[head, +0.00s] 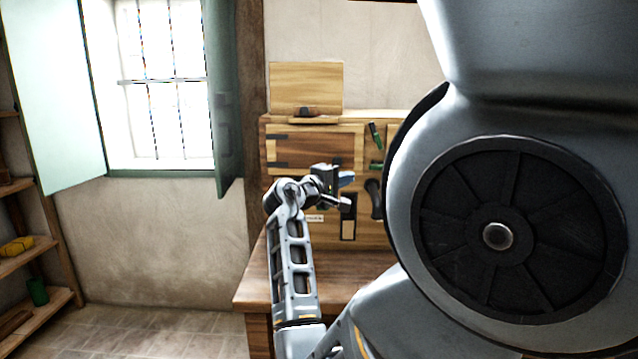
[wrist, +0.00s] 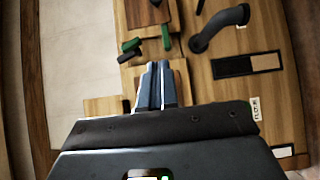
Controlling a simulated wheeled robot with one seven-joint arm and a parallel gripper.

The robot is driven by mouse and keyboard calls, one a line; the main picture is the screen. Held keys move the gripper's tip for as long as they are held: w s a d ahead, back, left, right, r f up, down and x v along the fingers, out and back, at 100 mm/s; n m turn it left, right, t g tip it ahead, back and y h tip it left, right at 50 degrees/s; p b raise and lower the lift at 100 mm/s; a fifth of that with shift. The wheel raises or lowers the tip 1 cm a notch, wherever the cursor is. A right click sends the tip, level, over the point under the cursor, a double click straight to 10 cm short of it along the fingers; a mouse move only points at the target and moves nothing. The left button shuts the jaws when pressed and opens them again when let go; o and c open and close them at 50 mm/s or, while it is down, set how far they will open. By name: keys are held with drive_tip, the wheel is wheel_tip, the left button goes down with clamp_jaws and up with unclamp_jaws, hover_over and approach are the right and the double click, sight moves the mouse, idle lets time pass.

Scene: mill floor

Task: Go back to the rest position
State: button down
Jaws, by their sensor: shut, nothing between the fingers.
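My gripper (head: 345,190) is in front of the wooden cabinet (head: 315,232) in the head view, held above the table and apart from it. In the wrist view my gripper (wrist: 157,85) shows its two fingers together, with nothing between them. The cabinet (wrist: 222,92) fills much of the wrist view, turned on its side. My arm hides part of the cabinet front in the head view.
A wooden table (head: 262,285) stands below the cabinet. Green handles (head: 376,135) and a dark curved handle (head: 375,199) stick out from the cabinet front. A shelf (head: 35,255) stands at the far left. Open floor (head: 160,332) lies left of the table.

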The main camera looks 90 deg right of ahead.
drive_tip(key=shift+a, duration=0.1)
drive_tip(key=w+a+f+n+t+h, duration=0.2)
drive_tip(key=w+a+f+n+t, duration=0.3)
drive_tip(key=w+a+f+t, duration=0.4)
drive_tip(key=w+a+f+n+t+h, duration=0.2)
drive_tip(key=w+a+f+n+t, duration=0.45)
drive_tip(key=w, duration=0.55)
drive_tip(key=w+a+f+n+t+y, duration=0.1)
drive_tip(key=w+a+f+t+y, duration=0.2)
drive_tip(key=a, duration=0.6)
drive_tip(key=w+a+f+t+y, duration=0.1)
drive_tip(key=a+f+t+y, duration=0.25)
drive_tip(key=a+t, duration=0.35)
drive_tip(key=s+a+t+y, duration=0.1)
drive_tip(key=s+a+y, duration=0.3)
drive_tip(key=a, duration=1)
drive_tip(key=s+a+r+m+t+y, duration=0.1)
drive_tip(key=s+a+r+m+y, duration=0.2)
drive_tip(key=s+a, duration=0.6)
drive_tip(key=a+r+y, duration=0.2)
drive_tip(key=a+y, duration=0.1)
drive_tip(key=shift+s+a+r, duration=0.2)
drive_tip(key=shift+s+a, duration=0.15)
drive_tip(key=shift+d, duration=0.1)
